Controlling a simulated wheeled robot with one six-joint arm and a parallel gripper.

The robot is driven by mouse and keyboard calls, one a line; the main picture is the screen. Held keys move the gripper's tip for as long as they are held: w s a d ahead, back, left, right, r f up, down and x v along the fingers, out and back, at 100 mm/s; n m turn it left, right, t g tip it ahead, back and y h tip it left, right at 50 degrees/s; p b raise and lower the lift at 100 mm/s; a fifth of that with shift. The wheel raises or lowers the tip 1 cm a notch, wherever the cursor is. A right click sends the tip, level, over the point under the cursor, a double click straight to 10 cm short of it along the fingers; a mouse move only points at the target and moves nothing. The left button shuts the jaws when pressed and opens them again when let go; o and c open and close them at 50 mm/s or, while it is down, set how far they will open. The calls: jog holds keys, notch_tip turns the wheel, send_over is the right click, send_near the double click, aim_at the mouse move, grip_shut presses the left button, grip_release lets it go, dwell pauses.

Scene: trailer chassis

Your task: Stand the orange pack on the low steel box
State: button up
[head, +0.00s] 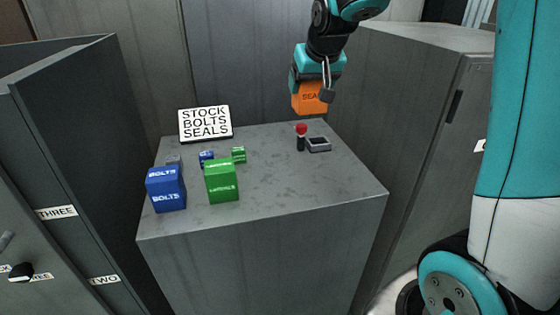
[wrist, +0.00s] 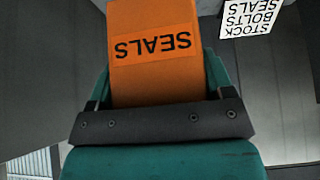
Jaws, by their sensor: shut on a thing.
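The orange pack (head: 309,98), labelled SEALS, is held in my gripper (head: 318,88) above the back right of the low steel box (head: 290,210). The pack hangs clear of the box top, near its rear edge in the picture. In the wrist view the orange pack (wrist: 152,70) fills the space between the fingers of my gripper (wrist: 155,95), its label upside down. The gripper is shut on the pack. The fingers partly hide the pack's upper part in the head view.
On the box top stand a blue BOLTS pack (head: 166,188), a green pack (head: 222,180), small blue (head: 206,158) and green (head: 239,154) blocks, a red-topped item (head: 301,138), a small dark tray (head: 319,145) and a sign (head: 205,122). The front right of the top is clear. Cabinets flank it.

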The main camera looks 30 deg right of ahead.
notch_tip(320, 180, down, 18)
jog(key=shift+b, duration=0.9)
jog(key=shift+f, duration=0.2)
jog(key=o, duration=1.1)
jog(key=shift+r, duration=0.35)
jog(key=p+v, duration=0.1)
jog(key=v, duration=1)
jog(key=s+a+r+n+g+y, duration=0.1)
jog(key=s+a+n+g+y, duration=0.1)
jog(key=s+a, duration=0.5)
jog(key=s+a+r+n+g+y, duration=0.1)
jog(key=s+a+n+g+y, duration=0.1)
jog(key=s+a+n, duration=0.3)
jog(key=s+a+r+n+g+y, duration=0.1)
jog(key=s+a+n+g+y, duration=0.1)
jog(key=s+a, duration=0.8)
jog(key=shift+s+a+n, duration=0.25)
jog(key=shift+a+n, duration=0.15)
jog(key=shift+n, duration=0.3)
